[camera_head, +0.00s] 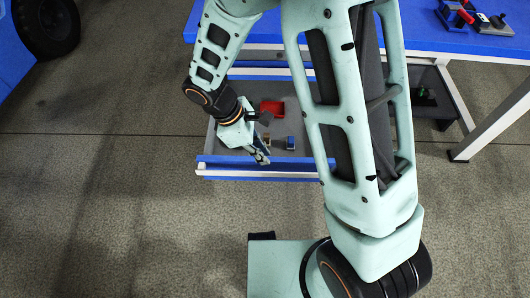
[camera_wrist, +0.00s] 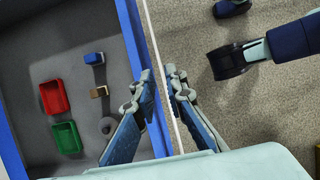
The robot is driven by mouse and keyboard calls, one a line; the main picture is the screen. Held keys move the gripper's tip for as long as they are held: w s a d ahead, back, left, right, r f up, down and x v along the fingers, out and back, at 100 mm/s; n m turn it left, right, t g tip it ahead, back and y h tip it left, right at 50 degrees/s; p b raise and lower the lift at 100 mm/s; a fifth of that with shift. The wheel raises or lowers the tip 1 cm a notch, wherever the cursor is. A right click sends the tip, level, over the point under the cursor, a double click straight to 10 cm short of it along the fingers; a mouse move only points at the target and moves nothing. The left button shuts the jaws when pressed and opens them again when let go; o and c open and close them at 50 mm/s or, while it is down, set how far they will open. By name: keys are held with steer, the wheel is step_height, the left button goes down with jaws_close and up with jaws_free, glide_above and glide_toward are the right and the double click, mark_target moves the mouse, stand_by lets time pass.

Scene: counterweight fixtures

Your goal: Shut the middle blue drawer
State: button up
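The blue drawer (camera_head: 225,160) is pulled out from under the blue workbench. It also shows in the wrist view, with its blue front wall (camera_wrist: 132,40) and grey floor. Another blue-edged front lies closer under the bench top, so the open drawer appears to be below it. My gripper (camera_head: 263,157) is at the front edge of the drawer. In the wrist view my gripper (camera_wrist: 164,92) has its fingers apart, one on each side of the front wall. Whether they touch the wall is not clear. My arm hides the right part of the drawer in the head view.
The drawer holds a red tray (camera_wrist: 54,97), a green tray (camera_wrist: 67,138), a blue block (camera_wrist: 94,58), a brown block (camera_wrist: 99,91) and a grey round piece (camera_wrist: 108,126). The workbench (camera_head: 440,35) carries tools. The floor (camera_head: 120,190) in front is mostly clear.

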steer(key=shift+a+r+p, duration=0.25)
steer(key=shift+r+p, duration=0.05)
steer(key=shift+r, duration=0.3)
steer(key=shift+a, duration=0.2)
jaws_close()
steer(key=n+t+y+b, duration=0.3)
steer(key=n+y+b, duration=0.1)
steer(key=n, duration=1.4)
glide_toward(220, 174)
steer(key=s+r, duration=0.4)
steer(key=s, duration=0.2)
steer(key=shift+w+d+f+b, duration=0.15)
steer(key=shift+w+f+b, duration=0.8)
steer(key=shift+f, duration=0.65)
steer(key=shift+w+d+f+b, duration=0.2)
steer(key=shift+w+f+b, duration=0.6)
steer(key=shift+w+f, duration=0.6)
steer(key=shift+w+d+f+b, duration=0.15)
steer(key=shift+w+f+b, duration=0.7)
steer(key=shift+f, duration=1)
